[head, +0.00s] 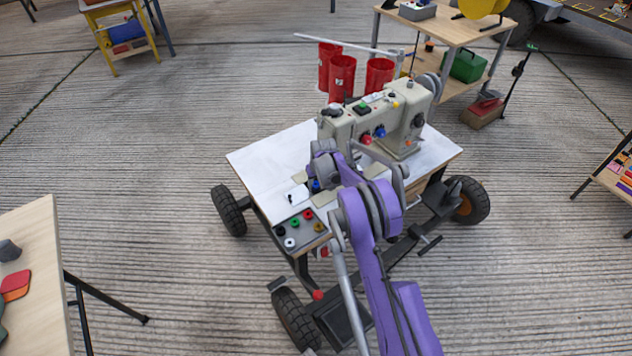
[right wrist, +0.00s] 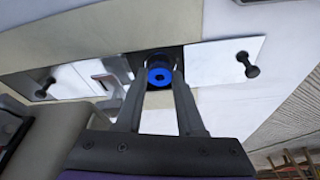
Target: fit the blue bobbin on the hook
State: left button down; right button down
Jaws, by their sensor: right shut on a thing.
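The blue bobbin (right wrist: 159,76) sits between the fingertips of my right gripper (right wrist: 158,84), which is shut on it. In the right wrist view a dark opening (right wrist: 140,62) lies just behind the bobbin, between two white plates. I cannot tell whether the bobbin touches anything inside it. The hook is not clearly visible. In the head view my right arm reaches over the front of the sewing machine table, and a bit of blue (head: 315,186) shows by my right gripper. My left gripper is not in view.
The sewing machine (head: 400,124) stands on the white table (head: 262,160) of a wheeled cart. A grey tray (head: 305,241) with several coloured bobbins is at its front corner. The white plates carry black knobs (right wrist: 247,66). Red bins (head: 342,78) stand behind.

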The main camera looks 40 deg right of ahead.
jog(key=shift+f, duration=0.6)
dwell(1.6)
jog(key=shift+r, duration=0.15)
jog(key=shift+r+p, duration=0.3)
jog(key=shift+r, duration=0.4)
jog(key=shift+f, duration=0.65)
dwell(2.9)
jog(key=shift+r, duration=0.65)
dwell(0.8)
